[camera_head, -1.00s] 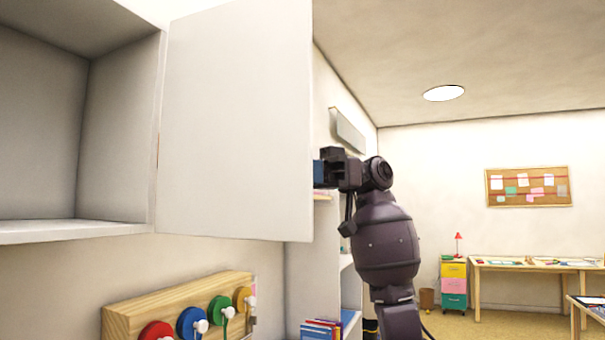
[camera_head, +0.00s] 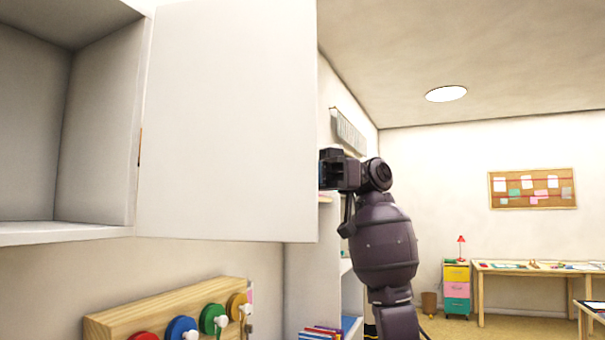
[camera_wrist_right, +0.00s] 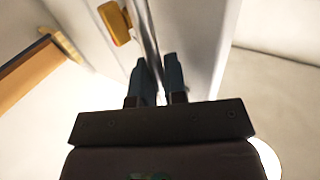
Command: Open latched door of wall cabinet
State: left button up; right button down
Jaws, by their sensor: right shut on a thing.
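The wall cabinet (camera_head: 97,150) is at the left of the head view, with its empty grey interior showing. Its white door (camera_head: 228,120) stands wide open, swung out to the right of the opening. My right gripper (camera_wrist_right: 160,75) is at the door's free edge. In the head view its fingertips are mostly hidden by the door. In the wrist view both fingers are close together on the door's edge, shut on it. An orange-yellow latch piece (camera_wrist_right: 114,22) shows on the door side near the fingers. My left gripper is not in view.
Below the cabinet is a wooden rack (camera_head: 165,307) with coloured round pads. A shelf unit with books (camera_head: 325,332) stands behind my right arm. Tables (camera_head: 530,268), a coloured drawer unit (camera_head: 456,288) and a pinboard (camera_head: 532,188) are far right. The floor between is clear.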

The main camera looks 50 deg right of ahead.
jog(key=c, duration=1.2)
grip_release()
jog(key=shift+w+a, duration=0.1)
jog(key=shift+d, duration=0.35)
jog(key=b+v, duration=0.1)
jog(key=v, duration=0.9)
